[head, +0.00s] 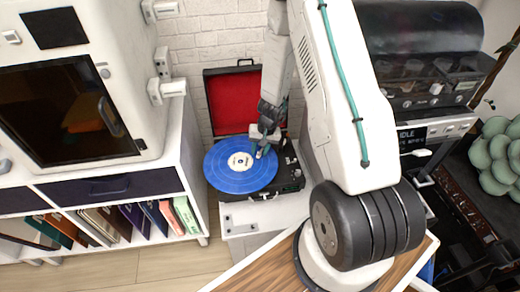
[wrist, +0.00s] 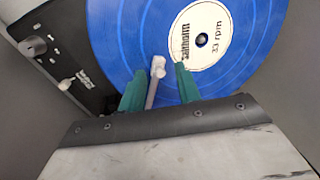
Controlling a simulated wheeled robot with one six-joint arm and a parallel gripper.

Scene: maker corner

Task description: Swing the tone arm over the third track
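The record player (head: 262,191) stands on a white cabinet with its red-lined lid open. A blue record (head: 240,180) with a cream label lies on it; the record fills much of the wrist view (wrist: 115,40). The pale tone arm (wrist: 153,84) reaches over the blue record, its head end close to the cream label (wrist: 203,36). My gripper (wrist: 158,76) has its green fingers on either side of the tone arm, with gaps showing between. In the head view my gripper (head: 264,149) is over the record's right part and hides most of the tone arm.
A white shelf (head: 110,187) with books stands at the left, under a white cabinet with a dark window (head: 67,110). A wooden tabletop (head: 265,275) lies in front.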

